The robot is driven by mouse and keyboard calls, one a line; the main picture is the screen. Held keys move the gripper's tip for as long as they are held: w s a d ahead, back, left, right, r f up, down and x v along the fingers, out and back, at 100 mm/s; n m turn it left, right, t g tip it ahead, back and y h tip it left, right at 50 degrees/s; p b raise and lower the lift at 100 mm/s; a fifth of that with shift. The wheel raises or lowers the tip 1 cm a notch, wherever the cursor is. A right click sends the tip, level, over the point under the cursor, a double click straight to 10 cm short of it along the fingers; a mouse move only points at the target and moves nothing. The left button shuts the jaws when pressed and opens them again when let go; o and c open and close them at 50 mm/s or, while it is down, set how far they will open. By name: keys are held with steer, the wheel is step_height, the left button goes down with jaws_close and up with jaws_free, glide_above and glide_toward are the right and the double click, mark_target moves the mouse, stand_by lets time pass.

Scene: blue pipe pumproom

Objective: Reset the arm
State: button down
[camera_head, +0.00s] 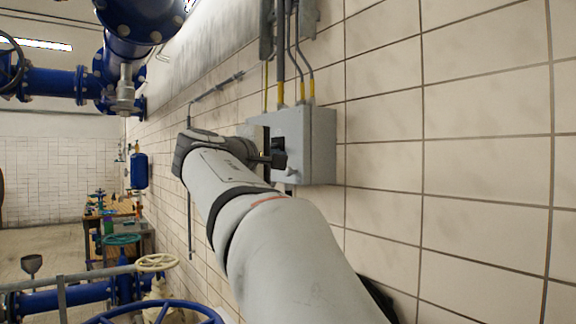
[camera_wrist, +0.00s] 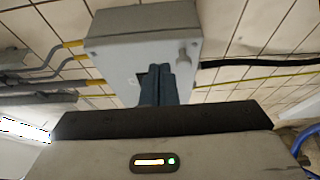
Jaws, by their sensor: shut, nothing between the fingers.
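My arm reaches from the lower right of the head view up to a grey box on the tiled wall. My gripper's fingers (camera_wrist: 164,72) stand together in the middle of the wrist view, shut and empty. They point at the front of the grey wall box (camera_wrist: 125,50), which also shows in the head view (camera_head: 318,146). A dark patch on the box front is partly hidden behind the fingers. A small light knob (camera_wrist: 183,53) sits beside them. I cannot tell whether the fingertips touch the box.
Conduits with yellow ends (camera_head: 281,92) run up from the box. The tiled wall (camera_head: 470,150) is close along the right. Blue pipes (camera_head: 50,82) hang at upper left. Handwheels, including a cream one (camera_head: 157,262), and a railing stand at lower left.

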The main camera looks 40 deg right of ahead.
steer(key=s+a+b, duration=0.1)
steer(key=s+a, duration=0.3)
steer(key=s+a+f+y, duration=0.1)
steer(key=a+f+y, duration=0.2)
steer(key=f, duration=0.6)
steer(key=a+f+g+y, duration=0.1)
steer(key=a+f+y, duration=0.15)
steer(key=f, duration=0.75)
steer(key=s+a+f+y, duration=0.15)
steer(key=f+y, duration=0.25)
steer(key=f, duration=0.5)
steer(key=s+a+f+m+g+y, duration=0.1)
steer(key=s+a+f+y, duration=0.1)
steer(key=f, duration=0.5)
steer(key=s+a+f+m+g+y, duration=0.1)
steer(key=s+a+f+m+y, duration=0.1)
steer(key=s+a+f, duration=0.3)
steer(key=s+a+f+m+g+y, duration=0.1)
steer(key=s+a+f+y, duration=0.2)
steer(key=f, duration=0.7)
steer(key=shift+s+a+m, duration=0.3)
steer(key=shift+s+a, duration=0.4)
steer(key=shift+a, duration=0.4)
